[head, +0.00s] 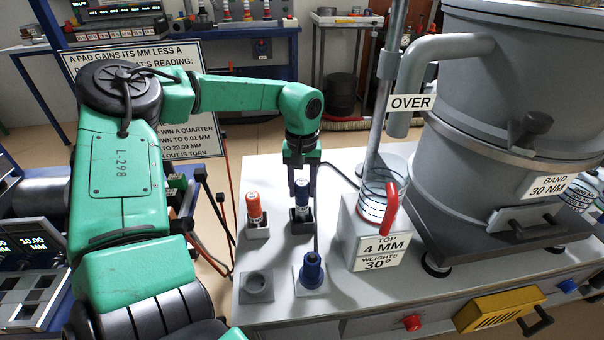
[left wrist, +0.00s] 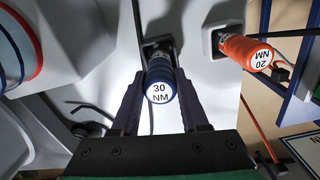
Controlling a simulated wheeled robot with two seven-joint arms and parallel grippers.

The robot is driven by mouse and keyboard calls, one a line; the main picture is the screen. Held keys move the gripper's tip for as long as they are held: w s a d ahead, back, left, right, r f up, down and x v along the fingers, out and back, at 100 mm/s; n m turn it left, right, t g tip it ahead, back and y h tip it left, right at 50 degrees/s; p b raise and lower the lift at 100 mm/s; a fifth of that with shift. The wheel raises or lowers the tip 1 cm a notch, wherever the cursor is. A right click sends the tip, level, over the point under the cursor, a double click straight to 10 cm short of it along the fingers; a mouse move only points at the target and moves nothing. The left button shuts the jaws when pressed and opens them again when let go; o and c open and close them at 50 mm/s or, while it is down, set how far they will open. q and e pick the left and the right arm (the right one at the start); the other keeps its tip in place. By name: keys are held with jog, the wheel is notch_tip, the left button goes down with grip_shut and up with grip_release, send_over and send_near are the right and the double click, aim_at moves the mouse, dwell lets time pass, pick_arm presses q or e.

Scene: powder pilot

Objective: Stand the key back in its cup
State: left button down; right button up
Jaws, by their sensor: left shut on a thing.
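A blue key marked 30 NM (head: 302,190) stands roughly upright between the fingers of my left gripper (head: 302,180). An orange key marked 20 NM (head: 254,207) stands in the cup to the left, and also shows in the left wrist view (left wrist: 250,52). My right gripper is not in view.
An empty grey cup (head: 257,285) and a blue fitting (head: 312,270) on a pale base stand nearer the front. To the right are a white block with a clear beaker (head: 376,205), a red handle (head: 391,207) and a large grey vessel (head: 500,100).

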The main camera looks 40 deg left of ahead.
pick_arm(q)
jog(key=shift+f+b, duration=0.4)
jog(key=shift+f, duration=0.1)
jog(key=shift+f, duration=0.25)
jog(key=shift+f+b, duration=0.5)
jog(key=shift+b, duration=0.15)
jog(key=shift+c, duration=1.7)
grip_release()
